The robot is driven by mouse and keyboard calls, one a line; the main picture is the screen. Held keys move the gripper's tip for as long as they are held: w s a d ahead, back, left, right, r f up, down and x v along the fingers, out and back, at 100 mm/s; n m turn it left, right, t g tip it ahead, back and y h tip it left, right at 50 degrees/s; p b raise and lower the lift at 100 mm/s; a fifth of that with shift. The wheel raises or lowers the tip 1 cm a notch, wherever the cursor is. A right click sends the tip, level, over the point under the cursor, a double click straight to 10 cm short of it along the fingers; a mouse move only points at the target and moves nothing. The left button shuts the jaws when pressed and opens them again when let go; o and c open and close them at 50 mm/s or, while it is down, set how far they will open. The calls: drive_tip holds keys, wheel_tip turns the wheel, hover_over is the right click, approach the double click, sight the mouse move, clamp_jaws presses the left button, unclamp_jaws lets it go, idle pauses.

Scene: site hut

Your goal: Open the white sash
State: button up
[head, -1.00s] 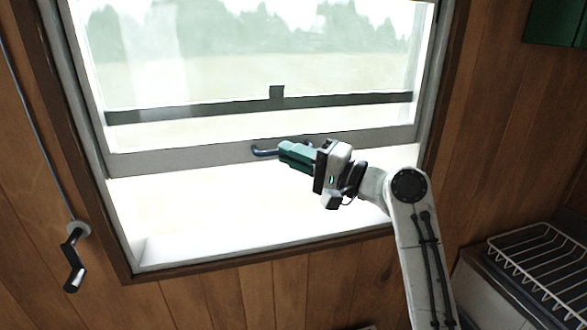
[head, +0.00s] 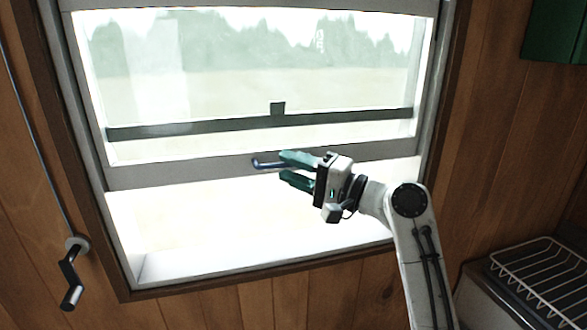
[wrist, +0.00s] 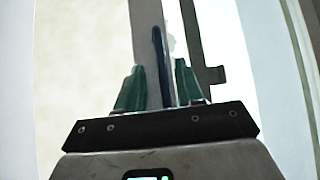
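The white sash (head: 190,173) is partly raised, with a bright open gap between its bottom rail and the sill. It looks grey against the light. A blue handle (head: 258,164) sits on the bottom rail. My gripper (head: 281,165) is at the handle, its green fingers spread apart. In the wrist view the blue handle (wrist: 158,50) lies between the two fingers of my gripper (wrist: 159,70), with a gap visible on both sides. The handle's far end in the head view is partly hidden by the upper finger.
A dark bar (head: 200,128) with a small tab crosses the window above the rail. A black crank (head: 70,275) hangs on the wood wall at left. A wire rack (head: 545,270) is at lower right, and a green cabinet (head: 555,30) at upper right.

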drive_tip(key=b+v, duration=0.3)
drive_tip(key=v, duration=0.7)
drive_tip(key=shift+d, duration=0.4)
drive_tip(key=shift+s+f, duration=0.1)
drive_tip(key=s+d+f+h, duration=0.2)
drive_tip(key=s+f+h, duration=0.15)
drive_tip(key=f, duration=0.65)
drive_tip(key=s+d+f+g+h, duration=0.15)
drive_tip(key=s+f, duration=0.25)
drive_tip(key=f, duration=0.6)
drive_tip(key=s+d+f+h, duration=0.3)
drive_tip(key=s+f+h, duration=0.1)
drive_tip(key=f, duration=0.6)
drive_tip(key=s+d+f+n+g+h, duration=0.1)
drive_tip(key=s+d+f+g+h, duration=0.1)
drive_tip(key=s, duration=0.8)
drive_tip(key=s+d+f+n+g+h, duration=0.1)
drive_tip(key=s+d+f+g+h, duration=0.1)
drive_tip(key=s+d+f, duration=0.5)
drive_tip(key=s+d+f+n+g+h, duration=0.1)
drive_tip(key=s+d+f+h, duration=0.3)
drive_tip(key=s, duration=0.9)
drive_tip(key=shift+d+f+g+h, duration=0.3)
drive_tip(key=shift+d+f+g, duration=0.2)
drive_tip(key=shift+f+g, duration=0.2)
